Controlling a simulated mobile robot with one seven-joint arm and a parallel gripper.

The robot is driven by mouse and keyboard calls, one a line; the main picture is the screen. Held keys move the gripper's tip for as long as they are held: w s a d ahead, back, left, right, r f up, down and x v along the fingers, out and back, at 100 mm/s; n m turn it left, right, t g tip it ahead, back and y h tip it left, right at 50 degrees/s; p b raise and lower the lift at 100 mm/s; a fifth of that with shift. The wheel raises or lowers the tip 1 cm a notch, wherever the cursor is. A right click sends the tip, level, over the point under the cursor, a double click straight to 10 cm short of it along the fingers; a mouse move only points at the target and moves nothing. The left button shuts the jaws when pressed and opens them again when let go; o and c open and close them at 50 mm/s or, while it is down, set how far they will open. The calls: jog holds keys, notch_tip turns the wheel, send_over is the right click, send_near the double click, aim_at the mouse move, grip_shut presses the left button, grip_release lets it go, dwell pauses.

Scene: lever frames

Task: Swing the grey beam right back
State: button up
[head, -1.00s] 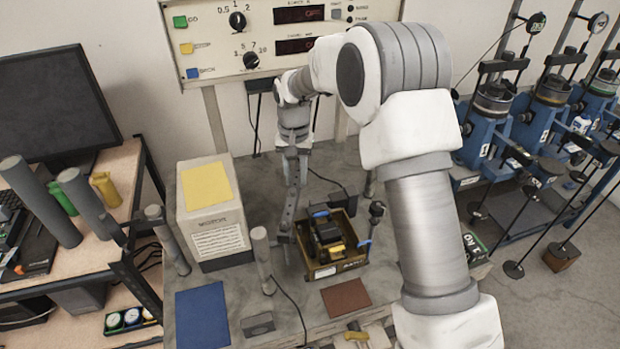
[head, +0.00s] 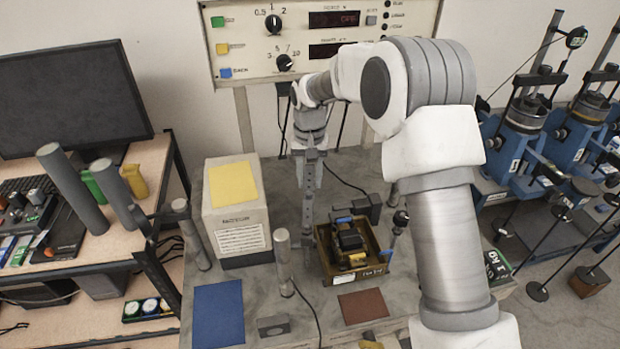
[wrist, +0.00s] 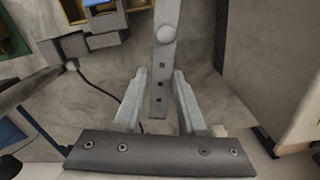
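The grey beam (head: 309,185) is a narrow metal bar with a row of holes. In the head view it runs down from my gripper (head: 309,153) towards the bench, just left of a brown open box. In the wrist view the beam (wrist: 166,45) comes from the top, with a round pale bolt head on it. Its holed end lies between the two fingers of my gripper (wrist: 159,73). The fingers stand apart around the beam, with a small gap at the left finger; the right one looks close to it. Whether either finger touches cannot be told. The beam's pivot is not clear.
The brown box (head: 352,250) with dark and yellow items stands right of the beam. A beige cabinet (head: 236,215) with a yellow top patch stands left. Grey posts (head: 283,262) rise from the bench. A control panel (head: 325,35) is on the wall behind.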

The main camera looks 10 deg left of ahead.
jog(key=shift+o, duration=1.3)
notch_tip(320, 180, up, 17)
jog(key=shift+r+b, duration=0.2)
jog(key=shift+b, duration=0.1)
